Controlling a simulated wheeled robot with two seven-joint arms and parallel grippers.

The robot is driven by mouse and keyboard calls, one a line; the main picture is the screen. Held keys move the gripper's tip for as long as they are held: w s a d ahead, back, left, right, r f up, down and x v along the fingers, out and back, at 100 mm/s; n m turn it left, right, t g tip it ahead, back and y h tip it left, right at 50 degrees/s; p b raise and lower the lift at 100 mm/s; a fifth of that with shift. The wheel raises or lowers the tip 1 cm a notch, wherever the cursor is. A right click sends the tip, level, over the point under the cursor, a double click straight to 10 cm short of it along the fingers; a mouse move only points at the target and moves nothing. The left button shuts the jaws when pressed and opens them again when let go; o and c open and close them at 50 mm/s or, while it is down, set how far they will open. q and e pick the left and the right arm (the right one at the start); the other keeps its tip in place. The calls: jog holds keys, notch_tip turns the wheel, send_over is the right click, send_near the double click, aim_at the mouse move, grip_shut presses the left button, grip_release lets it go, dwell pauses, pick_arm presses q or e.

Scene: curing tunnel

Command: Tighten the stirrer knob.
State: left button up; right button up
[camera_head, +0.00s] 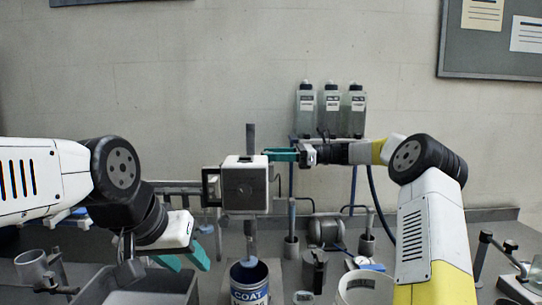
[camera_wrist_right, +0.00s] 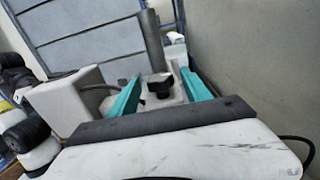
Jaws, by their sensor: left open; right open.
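The stirrer (camera_head: 245,186) is a pale box head with a dark front on an upright rod, above a blue can marked COAT (camera_head: 249,284). Its black knob (camera_wrist_right: 158,88) shows in the right wrist view, on a pale block by the grey rod. My right gripper (camera_head: 268,154) is open beside the top of the stirrer head. In its wrist view the teal fingers (camera_wrist_right: 160,78) stand on either side of the knob, with gaps. I cannot tell how deep the knob sits between them. My left gripper (camera_head: 190,260) is open and empty, low at the left of the can.
Three labelled bottles (camera_head: 331,112) stand on a raised rack behind. A grey tray (camera_head: 120,283) is under my left gripper. A white tub (camera_head: 365,288) and a dark cup (camera_head: 314,270) stand right of the can. The bench is crowded.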

jog(key=shift+a, duration=0.15)
grip_shut()
